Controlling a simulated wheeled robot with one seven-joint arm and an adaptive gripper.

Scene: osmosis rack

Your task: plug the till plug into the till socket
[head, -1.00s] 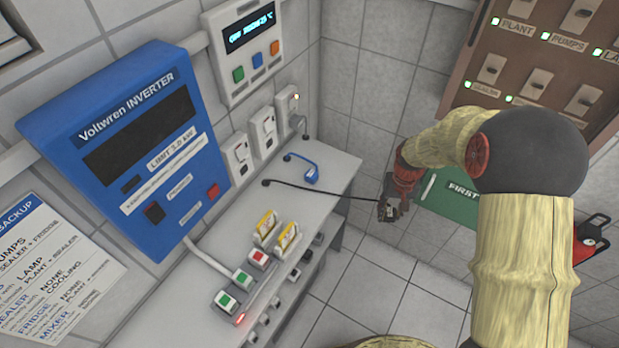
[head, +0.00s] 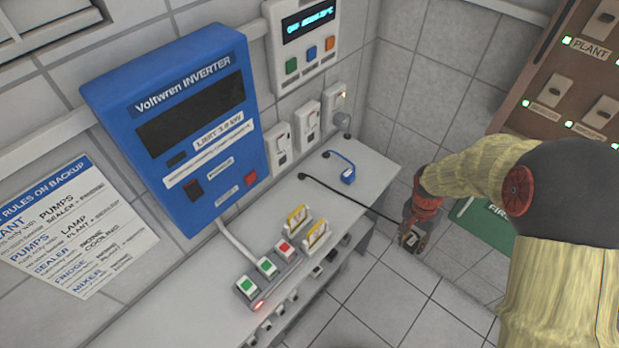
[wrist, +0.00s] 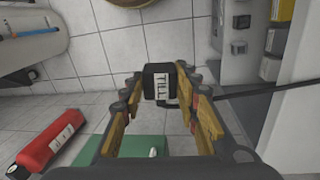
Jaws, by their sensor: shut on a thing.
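The till plug (wrist: 160,82) is a black block with a white TILL label, at the upper middle of the wrist view. My gripper (wrist: 160,95) is shut on it, with one finger at each side. In the head view my gripper (head: 412,238) is past the right edge of the bench. A black cord (head: 350,200) runs from the bench to it. Three white wall sockets stand above the bench: left (head: 278,146), middle (head: 307,122) and right (head: 336,96). The right one has a lit lamp and a grey plug. I cannot read which is the till socket.
A blue plug (head: 348,176) with a blue cord lies on the bench (head: 160,318). A strip with green and red switches (head: 267,268) and yellow-topped items (head: 316,234) stand near the front. A blue inverter (head: 180,120) hangs on the wall. A red extinguisher (wrist: 48,140) shows in the wrist view.

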